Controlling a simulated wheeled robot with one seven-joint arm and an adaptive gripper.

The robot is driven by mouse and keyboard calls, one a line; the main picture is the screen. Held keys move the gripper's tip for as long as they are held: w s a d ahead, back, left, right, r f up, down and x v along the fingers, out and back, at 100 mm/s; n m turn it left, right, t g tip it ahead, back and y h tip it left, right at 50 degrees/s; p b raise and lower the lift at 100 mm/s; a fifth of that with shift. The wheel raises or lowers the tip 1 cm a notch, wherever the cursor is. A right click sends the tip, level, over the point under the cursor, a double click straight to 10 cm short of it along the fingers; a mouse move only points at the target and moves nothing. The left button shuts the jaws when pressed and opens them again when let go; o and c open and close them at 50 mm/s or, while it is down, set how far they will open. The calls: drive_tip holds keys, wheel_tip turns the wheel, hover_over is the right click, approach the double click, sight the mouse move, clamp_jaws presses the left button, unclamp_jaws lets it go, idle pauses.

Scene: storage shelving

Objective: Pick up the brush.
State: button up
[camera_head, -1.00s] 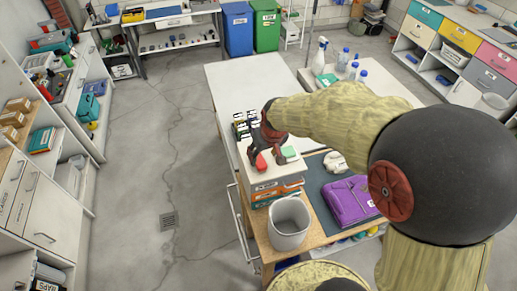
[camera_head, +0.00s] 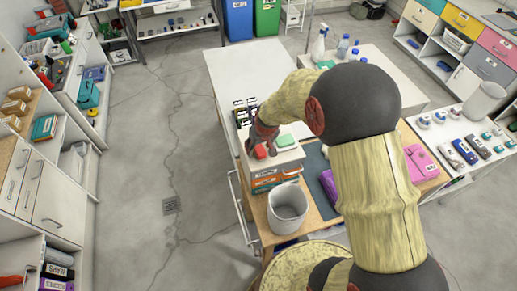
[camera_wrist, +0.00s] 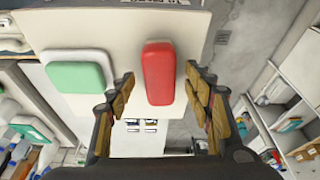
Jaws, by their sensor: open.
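A red rounded block (camera_wrist: 159,73) lies on a white board (camera_wrist: 115,27) in the wrist view. A green-topped white block (camera_wrist: 80,75) lies beside it on the left. No bristles show, so I cannot tell for sure which of them is the brush. My gripper (camera_wrist: 160,80) is open, with one finger on each side of the red block and gaps showing between. In the head view my gripper (camera_head: 258,136) is at the red block (camera_head: 262,151), partly hiding it; the green-topped block (camera_head: 285,141) is to its right.
The board tops a stack of orange and dark boxes (camera_head: 277,178). A grey bin (camera_head: 287,207) stands in front of the stack. Small dark items (camera_head: 245,110) stand behind it. A white table (camera_head: 250,72) is mostly clear farther back. Open floor (camera_head: 150,160) lies to the left.

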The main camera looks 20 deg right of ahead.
sight(259, 147)
drive_tip(key=shift+c, duration=1.4)
drive_tip(key=c, duration=1)
drive_tip(key=shift+w+r, duration=0.1)
drive_tip(key=shift+r, duration=0.35)
wheel_tip(259, 147, up, 2)
drive_tip(key=shift+r, duration=0.1)
drive_tip(key=s+d+r+b, duration=0.1)
drive_tip(key=s+d+r, duration=0.6)
drive_tip(key=s, duration=0.5)
wheel_tip(259, 147, up, 3)
drive_tip(key=shift+d+f+b, duration=0.1)
drive_tip(key=shift+d+b, duration=0.25)
